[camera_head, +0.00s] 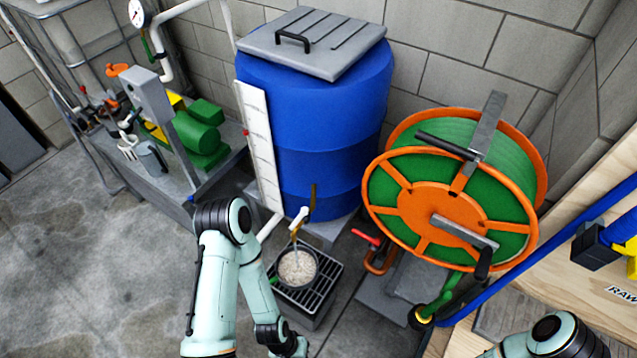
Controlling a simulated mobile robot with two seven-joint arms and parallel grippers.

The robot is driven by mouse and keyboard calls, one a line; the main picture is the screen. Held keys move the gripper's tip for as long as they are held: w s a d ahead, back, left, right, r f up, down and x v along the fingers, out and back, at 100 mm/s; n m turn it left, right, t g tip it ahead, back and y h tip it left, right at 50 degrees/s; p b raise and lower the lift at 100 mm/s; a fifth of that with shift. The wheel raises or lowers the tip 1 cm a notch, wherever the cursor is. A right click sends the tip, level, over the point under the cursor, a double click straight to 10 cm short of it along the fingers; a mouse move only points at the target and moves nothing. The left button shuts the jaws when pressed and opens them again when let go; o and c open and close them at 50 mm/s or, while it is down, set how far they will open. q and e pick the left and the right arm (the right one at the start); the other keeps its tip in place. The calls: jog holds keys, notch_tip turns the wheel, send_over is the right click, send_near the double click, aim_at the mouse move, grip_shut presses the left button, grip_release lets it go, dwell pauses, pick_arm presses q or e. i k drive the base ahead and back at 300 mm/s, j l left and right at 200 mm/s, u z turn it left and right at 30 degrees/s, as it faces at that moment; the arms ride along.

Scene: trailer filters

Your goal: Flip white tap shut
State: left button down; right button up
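A white tap (300,216) sits low on the front of the blue barrel (325,110). A brownish upright piece, perhaps its lever, stands beside it. A thin stream seems to run from the tap into a round dark container (297,268) with pale, frothy contents below it. My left arm comes in at the lower middle, left of the tap, and bends down to the bottom edge; its gripper is not visible. My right arm shows only a joint at the bottom right; its gripper is out of view. Neither arm touches the tap.
The container stands on a black grate (310,298). An orange hose reel (450,200) with green hose is at the right, with a red-handled valve (366,238) beside it. A green pump (200,130) is at the left. Bare concrete floor (90,270) lies at the lower left.

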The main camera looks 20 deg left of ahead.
aim_at(304, 211)
jog(key=k+u, duration=0.2)
jog(key=u, duration=0.9)
jog(key=i+l, duration=0.1)
jog(key=k+j, duration=0.3)
jog(key=k+l, duration=0.1)
jog(key=k, duration=0.95)
jog(key=k+l, duration=0.25)
jog(key=u, duration=0.05)
